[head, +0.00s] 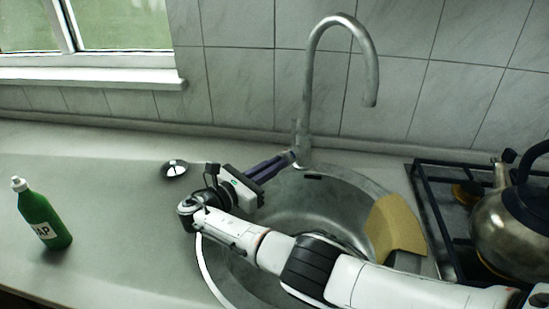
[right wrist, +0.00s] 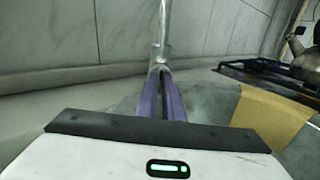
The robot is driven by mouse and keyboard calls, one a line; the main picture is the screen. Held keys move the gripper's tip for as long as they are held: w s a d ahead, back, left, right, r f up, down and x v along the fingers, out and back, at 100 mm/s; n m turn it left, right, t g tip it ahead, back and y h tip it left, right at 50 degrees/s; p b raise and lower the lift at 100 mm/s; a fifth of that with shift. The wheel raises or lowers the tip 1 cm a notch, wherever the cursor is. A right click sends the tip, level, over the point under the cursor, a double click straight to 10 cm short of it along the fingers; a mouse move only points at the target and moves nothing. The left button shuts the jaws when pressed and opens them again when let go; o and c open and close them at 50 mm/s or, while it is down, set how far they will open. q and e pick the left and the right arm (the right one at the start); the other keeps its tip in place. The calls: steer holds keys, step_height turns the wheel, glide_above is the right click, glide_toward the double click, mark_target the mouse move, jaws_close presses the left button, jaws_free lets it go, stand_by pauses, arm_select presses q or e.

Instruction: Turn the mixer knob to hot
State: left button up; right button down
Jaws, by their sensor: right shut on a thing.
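The metal mixer tap (head: 306,90) with a tall curved spout stands upright behind the round sink. It also shows in the right wrist view (right wrist: 162,48). My right gripper (head: 290,157) reaches over the sink from the right, its purple fingers pointing to the tap's base. In the right wrist view the fingertips (right wrist: 160,75) come together at the tap's lower body. The gripper is shut on the mixer knob, which the fingertips mostly hide. Its turn position cannot be made out. My left gripper is not in view.
The steel sink (head: 300,205) lies below my right arm. A tan board or sponge (head: 393,228) is at its right edge. A kettle (head: 510,220) stands on the hob (head: 432,205). A green bottle (head: 43,218) and a small round dark-and-light object (head: 174,169) are left; the counter between is clear.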

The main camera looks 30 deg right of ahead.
steer(key=shift+n+p, duration=0.7)
steer(key=shift+n, duration=2.8)
steer(key=c, duration=1.9)
jaws_free()
